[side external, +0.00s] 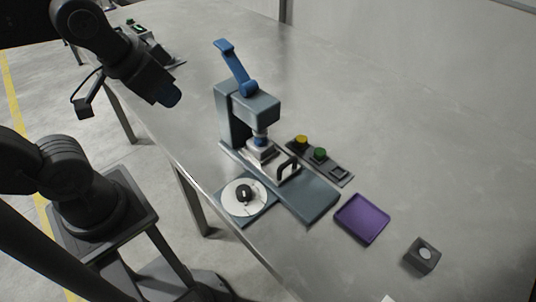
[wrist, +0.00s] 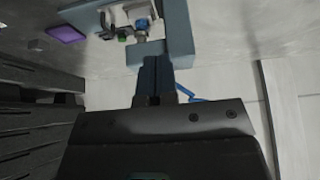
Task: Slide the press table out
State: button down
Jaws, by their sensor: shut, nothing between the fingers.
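The press (side external: 234,106) stands on the metal table, a grey-blue frame with a blue lever raised on top. Its press table (side external: 262,150), a small light block, sits under the blue ram on a grey rail base, with a dark upright handle (side external: 287,166) at its front. The press also shows at the top of the wrist view (wrist: 179,30), where the details of the press table are small. My gripper (side external: 171,98) is shut and empty, in the air to the left of the press and apart from it. Its fingers also show in the wrist view (wrist: 155,75).
A white dial (side external: 232,204) with a black knob is in front of the press. A panel with a yellow and a green button (side external: 319,154) lies behind the rail. A purple tray (side external: 362,219) and a small dark box (side external: 422,256) lie to the right.

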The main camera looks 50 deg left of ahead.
dwell(0.3)
jog(key=c, duration=1.7)
grip_release()
jog(key=shift+o, duration=0.6)
jog(key=shift+w+d+r, duration=0.15)
jog(key=shift+w+r, duration=0.1)
jog(key=shift+w, duration=0.05)
jog(key=o, duration=0.4)
jog(key=w+d, duration=0.1)
jog(key=w+d+r+g, duration=0.1)
jog(key=w, duration=0.1)
jog(key=w+d+g, duration=0.1)
jog(key=w, duration=0.1)
jog(key=shift+d+r, duration=0.15)
jog(key=shift+r, duration=0.25)
jog(key=g+y, duration=0.2)
jog(key=g, duration=0.2)
send_over(288, 161)
jog(key=d, duration=0.3)
notch_tip(288, 161, down, 4)
jog(key=f, duration=0.1)
jog(key=a+f, duration=0.1)
jog(key=f, duration=0.7)
jog(key=a+f, duration=0.1)
jog(key=f, duration=0.4)
jog(key=shift+a, duration=0.35)
